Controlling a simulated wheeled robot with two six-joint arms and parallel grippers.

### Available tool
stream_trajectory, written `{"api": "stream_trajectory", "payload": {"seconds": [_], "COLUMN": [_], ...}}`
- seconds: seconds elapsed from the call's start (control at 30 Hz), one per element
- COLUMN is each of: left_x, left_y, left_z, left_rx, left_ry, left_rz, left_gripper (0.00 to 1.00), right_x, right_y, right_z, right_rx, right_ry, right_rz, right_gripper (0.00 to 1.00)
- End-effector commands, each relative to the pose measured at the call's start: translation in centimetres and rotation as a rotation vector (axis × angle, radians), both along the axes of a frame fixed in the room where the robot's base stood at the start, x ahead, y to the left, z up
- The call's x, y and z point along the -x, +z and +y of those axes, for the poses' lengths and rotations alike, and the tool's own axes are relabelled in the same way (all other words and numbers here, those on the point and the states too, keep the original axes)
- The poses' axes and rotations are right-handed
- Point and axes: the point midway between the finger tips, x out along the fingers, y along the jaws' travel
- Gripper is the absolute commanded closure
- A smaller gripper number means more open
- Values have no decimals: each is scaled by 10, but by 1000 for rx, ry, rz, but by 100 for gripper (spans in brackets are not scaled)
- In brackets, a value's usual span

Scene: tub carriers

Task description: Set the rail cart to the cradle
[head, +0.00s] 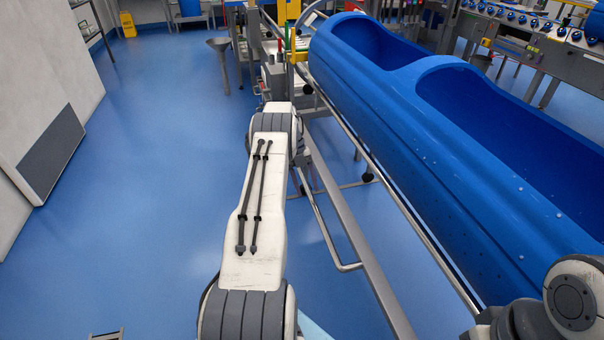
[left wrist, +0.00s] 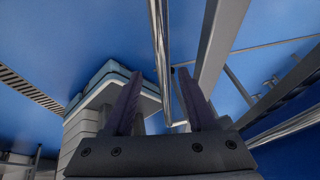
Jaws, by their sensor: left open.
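A long blue tub (head: 400,120) with two hollows lies on a wheeled metal frame (head: 345,215) on the right side of the head view. This frame with rails looks like the rail cart. I cannot make out a cradle for sure. My left arm reaches forward beside the frame's left side, and its fingers are hard to make out past the wrist. In the left wrist view my left gripper (left wrist: 159,75) is open, its two dark fingers apart. A shiny metal tube (left wrist: 160,45) runs down between or behind them; I cannot tell which. My right gripper is not in view.
Blue floor (head: 150,190) lies clear to the left. A white wall with a grey panel (head: 50,155) stands at the far left. A grey funnel-topped stand (head: 220,60) and a yellow floor sign (head: 128,24) stand farther back. Metal machinery (head: 535,45) lines the back right.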

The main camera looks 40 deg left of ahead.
Motion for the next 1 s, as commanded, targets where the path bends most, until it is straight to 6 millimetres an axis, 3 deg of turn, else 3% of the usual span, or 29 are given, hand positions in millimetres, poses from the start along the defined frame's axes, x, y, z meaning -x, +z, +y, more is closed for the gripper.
{"api": "stream_trajectory", "payload": {"seconds": [0.07,0.13,0.57,0.63,1.0], "left_x": [-2,-1,-2,-3,-7], "left_y": [18,31,46,38,44], "left_z": [10,12,21,22,29], "left_rx": [-4,0,3,3,2], "left_ry": [3,3,5,5,5], "left_rz": [-4,1,-1,-2,-5], "left_gripper": [43,43,43,43,43], "right_x": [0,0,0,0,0], "right_y": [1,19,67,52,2], "right_z": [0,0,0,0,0], "right_rx": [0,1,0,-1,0], "right_ry": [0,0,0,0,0], "right_rz": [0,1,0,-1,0], "right_gripper": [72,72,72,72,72]}}
